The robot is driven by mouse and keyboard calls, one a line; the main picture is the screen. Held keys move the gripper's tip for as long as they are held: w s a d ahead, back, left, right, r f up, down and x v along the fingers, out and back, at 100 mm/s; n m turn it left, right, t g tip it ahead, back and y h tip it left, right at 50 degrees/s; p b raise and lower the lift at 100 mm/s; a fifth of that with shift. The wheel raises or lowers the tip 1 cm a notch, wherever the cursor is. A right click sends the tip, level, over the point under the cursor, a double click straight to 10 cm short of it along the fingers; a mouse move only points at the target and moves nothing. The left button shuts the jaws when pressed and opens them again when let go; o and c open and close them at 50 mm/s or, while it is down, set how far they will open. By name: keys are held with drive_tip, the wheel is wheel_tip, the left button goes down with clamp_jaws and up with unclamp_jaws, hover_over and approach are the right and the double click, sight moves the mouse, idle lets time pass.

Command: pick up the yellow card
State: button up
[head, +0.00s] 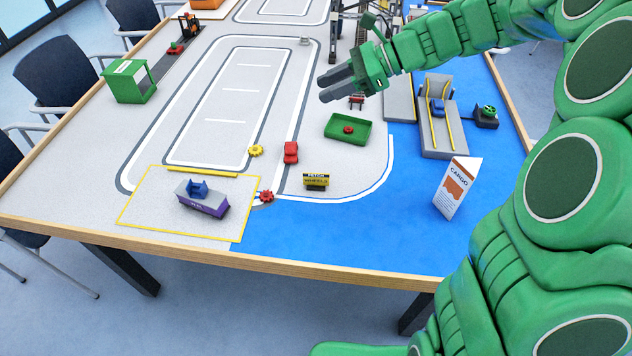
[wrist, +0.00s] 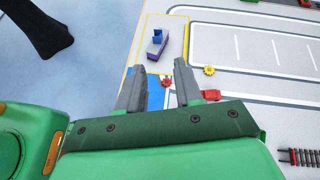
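A red car (head: 291,152), a yellow gear (head: 256,151) and a red gear (head: 266,196) lie near the card. A green tray (head: 348,130) is behind it. A white cargo sign (head: 457,188) stands at right; a purple block (head: 203,199) sits at left.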

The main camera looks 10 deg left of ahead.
drive_tip(key=w+f+m+t+y, duration=0.1)
drive_tip(key=w+m+y, duration=0.15)
drive_tip(key=w, duration=0.35)
drive_tip(key=h, duration=0.1)
approach(313, 185)
drive_tip(key=a, duration=0.1)
drive_tip(key=a+r, duration=0.1)
drive_tip(key=a, duration=0.1)
drive_tip(key=a+r, duration=0.1)
drive_tip(key=shift+a+r, duration=0.2)
drive_tip(key=shift+a, duration=0.05)
drive_tip(key=shift+a+f, duration=0.2)
drive_tip(key=shift+x, duration=2.3)
drive_tip(key=shift+s, duration=0.1)
clamp_jaws()
